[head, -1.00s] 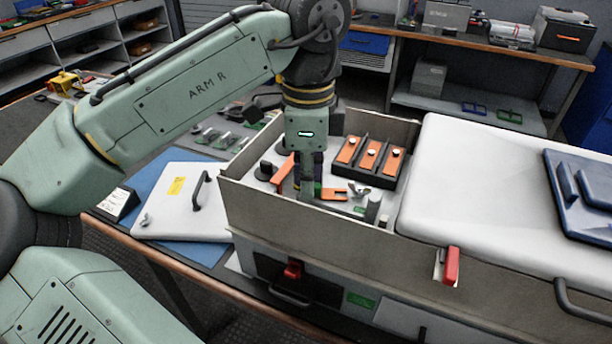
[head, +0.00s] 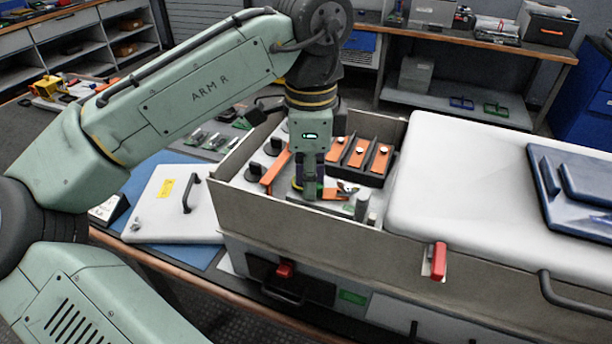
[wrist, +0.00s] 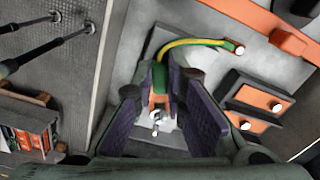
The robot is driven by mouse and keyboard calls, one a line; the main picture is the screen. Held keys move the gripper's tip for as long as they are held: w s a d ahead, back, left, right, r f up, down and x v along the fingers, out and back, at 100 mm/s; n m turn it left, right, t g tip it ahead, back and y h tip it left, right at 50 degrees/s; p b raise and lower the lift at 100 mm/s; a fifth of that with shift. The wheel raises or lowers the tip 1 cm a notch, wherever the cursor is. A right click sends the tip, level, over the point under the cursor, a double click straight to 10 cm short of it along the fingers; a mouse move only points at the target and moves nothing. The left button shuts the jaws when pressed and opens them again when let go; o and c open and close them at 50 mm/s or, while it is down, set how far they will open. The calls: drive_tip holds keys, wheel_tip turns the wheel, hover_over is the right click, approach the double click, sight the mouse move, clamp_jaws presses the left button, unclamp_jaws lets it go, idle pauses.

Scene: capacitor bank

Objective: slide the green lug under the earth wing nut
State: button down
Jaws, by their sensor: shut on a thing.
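In the wrist view the green lug (wrist: 158,76) is at the end of a yellow-green cable (wrist: 190,43), between the purple-padded fingers of my gripper (wrist: 163,88), which are shut on it. An orange strip (wrist: 159,101) lies just ahead of the lug, and the silver earth wing nut (wrist: 156,122) stands beyond it, in line with the lug. In the head view my gripper (head: 311,190) reaches down inside the open box, left of the wing nut (head: 347,188). The fingers hide the lug there. I cannot tell whether the lug touches the nut's stud.
The grey box wall (head: 290,213) stands close in front of my gripper. Orange terminal bars in a black holder (head: 358,155) are behind it, and a tilted orange bar (head: 275,172) is to its left. A small grey post (head: 362,207) stands right of the wing nut.

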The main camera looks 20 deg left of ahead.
drive_tip(key=shift+w+d, duration=0.2)
drive_tip(key=shift+d, duration=0.55)
idle(0.4)
drive_tip(key=c, duration=1.6)
unclamp_jaws()
drive_tip(key=shift+o, duration=0.2)
